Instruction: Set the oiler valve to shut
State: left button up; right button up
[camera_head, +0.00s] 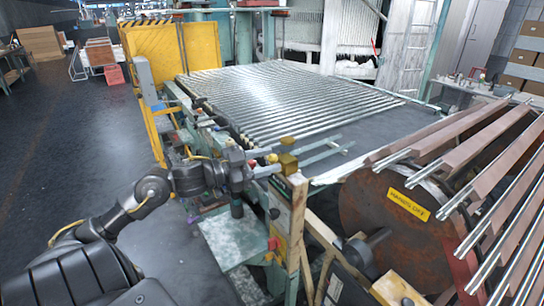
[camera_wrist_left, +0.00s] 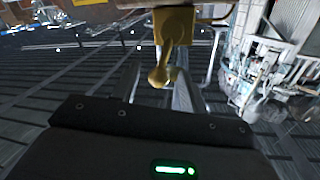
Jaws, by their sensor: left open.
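The oiler valve is a brass body (camera_head: 288,161) on top of a pale post at the machine's near corner in the head view. In the left wrist view the brass valve (camera_wrist_left: 174,22) hangs from the top of the picture, with a rounded brass lever (camera_wrist_left: 162,72) pointing down. My left gripper (camera_head: 270,165) is close beside the valve in the head view, its fingers pointing right toward it. In the left wrist view the open fingers (camera_wrist_left: 155,92) lie on either side of the lever's end. I cannot tell whether they touch it. My right gripper is not in view.
A bed of glass tubes (camera_head: 280,100) fills the machine behind the valve. A rusty drum (camera_head: 385,225) with a yellow sign and slanting rails stands at the right. A yellow striped guard (camera_head: 165,50) stands at the back left. The dark floor at the left is clear.

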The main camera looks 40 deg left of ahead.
pick_arm(q)
jog(key=shift+x, duration=0.9)
jog(key=shift+c, duration=0.4)
grip_shut()
